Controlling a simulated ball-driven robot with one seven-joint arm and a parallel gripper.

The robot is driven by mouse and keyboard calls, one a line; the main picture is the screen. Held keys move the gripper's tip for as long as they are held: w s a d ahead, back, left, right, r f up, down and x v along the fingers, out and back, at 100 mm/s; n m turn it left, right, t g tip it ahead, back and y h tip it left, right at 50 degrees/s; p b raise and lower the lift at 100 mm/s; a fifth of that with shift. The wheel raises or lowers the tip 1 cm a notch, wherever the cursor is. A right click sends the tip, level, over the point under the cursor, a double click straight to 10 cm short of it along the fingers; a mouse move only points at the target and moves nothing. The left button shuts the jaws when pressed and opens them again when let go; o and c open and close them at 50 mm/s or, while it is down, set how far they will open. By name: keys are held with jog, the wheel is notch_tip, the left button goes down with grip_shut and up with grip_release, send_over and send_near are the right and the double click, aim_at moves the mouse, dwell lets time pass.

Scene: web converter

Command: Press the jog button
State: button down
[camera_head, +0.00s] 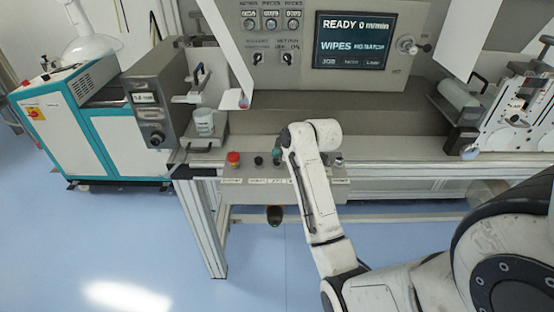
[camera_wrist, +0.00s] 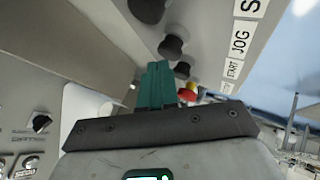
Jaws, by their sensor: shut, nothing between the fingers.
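The jog button (camera_wrist: 172,45) is a round black knob in the wrist view, level with the JOG label (camera_wrist: 240,40) on the panel's edge. My gripper (camera_wrist: 158,68) is shut and empty, its teal fingers together. The fingertips appear close to the jog button; I cannot tell whether they touch it. In the head view my gripper (camera_head: 276,157) is over the button panel (camera_head: 310,187), to the right of a black button, and my arm hides part of the panel, with the jog button not clearly visible.
The red button (camera_head: 233,157) and a black button (camera_head: 258,160) are left of my gripper. Another button (camera_head: 338,160) is at the panel's right. The display (camera_head: 353,42) above reads READY. A teal-and-white cabinet (camera_head: 120,140) stands at left. The blue floor in front is clear.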

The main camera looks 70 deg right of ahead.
jog(key=shift+f, duration=0.5)
dwell(0.3)
jog(key=shift+r, duration=0.1)
jog(key=shift+r+p, duration=0.85)
jog(key=shift+r, duration=0.1)
notch_tip(320, 180, up, 5)
jog(key=p, duration=0.4)
jog(key=shift+p, duration=0.35)
dwell(0.6)
